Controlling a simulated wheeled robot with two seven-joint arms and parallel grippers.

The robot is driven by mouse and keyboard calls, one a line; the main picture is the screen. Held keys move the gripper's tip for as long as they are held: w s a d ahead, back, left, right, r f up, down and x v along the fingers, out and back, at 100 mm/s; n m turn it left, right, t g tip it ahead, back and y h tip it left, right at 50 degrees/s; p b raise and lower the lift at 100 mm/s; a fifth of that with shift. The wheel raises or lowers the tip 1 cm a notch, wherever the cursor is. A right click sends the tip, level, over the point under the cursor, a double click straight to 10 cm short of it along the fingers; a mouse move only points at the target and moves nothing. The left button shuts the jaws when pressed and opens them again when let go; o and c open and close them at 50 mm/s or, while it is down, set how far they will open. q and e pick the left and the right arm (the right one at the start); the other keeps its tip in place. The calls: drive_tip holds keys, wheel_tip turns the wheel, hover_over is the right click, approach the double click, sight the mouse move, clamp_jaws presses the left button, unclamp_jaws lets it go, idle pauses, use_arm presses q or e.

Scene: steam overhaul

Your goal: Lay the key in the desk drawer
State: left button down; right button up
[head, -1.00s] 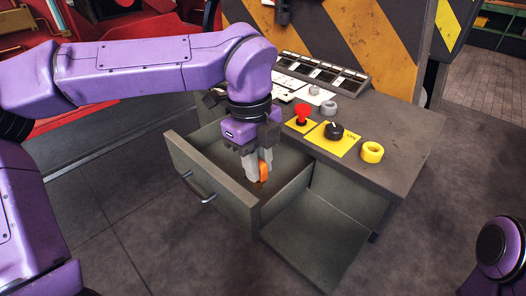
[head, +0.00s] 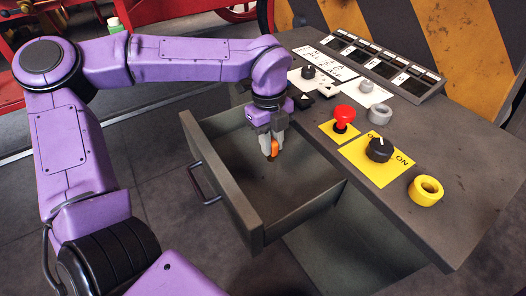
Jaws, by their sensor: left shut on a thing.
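My left gripper (head: 268,152) points down inside the open desk drawer (head: 222,183). It is shut on a small orange thing, likely the key (head: 274,147), of which only the orange part shows between the fingers. The gripper hangs over the back part of the drawer; I cannot tell whether the key touches the drawer floor. The drawer is grey, pulled out to the left of the desk (head: 455,165), and its visible floor looks empty. My right gripper does not show.
A slotted panel (head: 385,65) runs along the back. An open compartment lies below the drawer.

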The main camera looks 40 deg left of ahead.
use_arm(q)
drive_tip(key=a+f, duration=0.1)
drive_tip(key=f, duration=0.1)
drive_tip(key=a+f, duration=0.1)
drive_tip(key=f, duration=0.2)
drive_tip(key=a+f, duration=0.1)
drive_tip(key=f, duration=0.1)
drive_tip(key=shift+w+a+f, duration=0.3)
drive_tip(key=shift+a+f, duration=0.05)
drive_tip(key=shift+f, duration=0.1)
drive_tip(key=shift+f, duration=0.15)
drive_tip(key=c, duration=1)
unclamp_jaws()
drive_tip(key=shift+o, duration=0.2)
wheel_tip(320, 180, up, 12)
drive_tip(key=a, duration=0.1)
drive_tip(key=shift+w+a+p, duration=0.15)
drive_tip(key=shift+w+p, duration=0.15)
drive_tip(key=shift+p, duration=0.15)
